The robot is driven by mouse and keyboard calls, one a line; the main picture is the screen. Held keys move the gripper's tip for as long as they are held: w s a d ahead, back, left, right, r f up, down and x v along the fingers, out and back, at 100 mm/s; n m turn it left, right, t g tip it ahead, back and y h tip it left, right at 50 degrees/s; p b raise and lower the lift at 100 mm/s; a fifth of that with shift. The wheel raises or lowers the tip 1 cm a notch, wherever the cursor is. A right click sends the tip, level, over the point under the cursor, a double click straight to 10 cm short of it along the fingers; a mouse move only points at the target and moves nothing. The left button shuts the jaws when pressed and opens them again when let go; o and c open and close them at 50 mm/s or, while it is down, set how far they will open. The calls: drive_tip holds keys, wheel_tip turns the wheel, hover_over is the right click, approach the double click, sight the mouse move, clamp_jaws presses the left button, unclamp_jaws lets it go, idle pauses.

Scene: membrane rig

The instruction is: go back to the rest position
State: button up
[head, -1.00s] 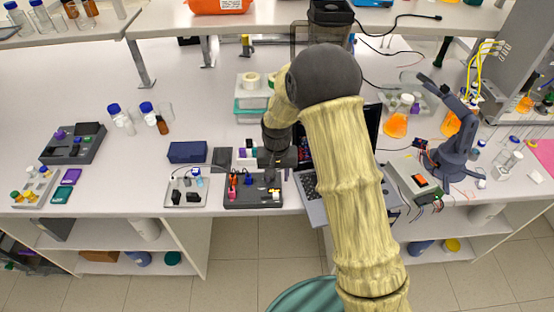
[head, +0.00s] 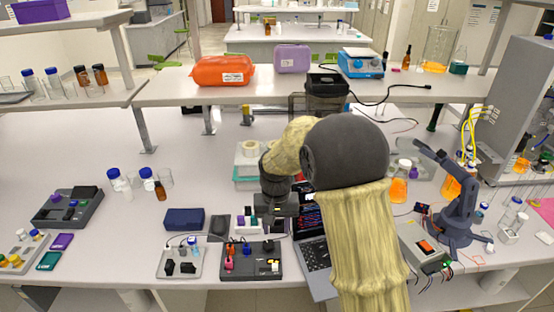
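My arm reaches forward over the bench in the head view. My gripper (head: 276,222) points down above the back right part of a dark rig tray (head: 258,274). The tray holds small orange, pink, blue and black pieces. The fingertips are small and dark against the things behind them, so I cannot tell whether they are open or shut, or whether anything is between them. My forearm and elbow hide part of the bench and of the laptop (head: 316,252).
A light tray (head: 165,262) with black pieces lies left of the rig tray. A navy box (head: 184,218) stands behind it. A small dark robot arm (head: 460,212) and orange flasks (head: 398,188) stand at right. A shelf (head: 180,90) crosses above the bench.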

drive_tip(key=s+d+r+t, duration=0.2)
drive_tip(key=s+d+r, duration=0.1)
drive_tip(key=s+d, duration=1.2)
drive_tip(key=shift+s+d+r+m+t, duration=0.15)
drive_tip(key=shift+s+d+m+t, duration=0.2)
drive_tip(key=shift+s, duration=0.9)
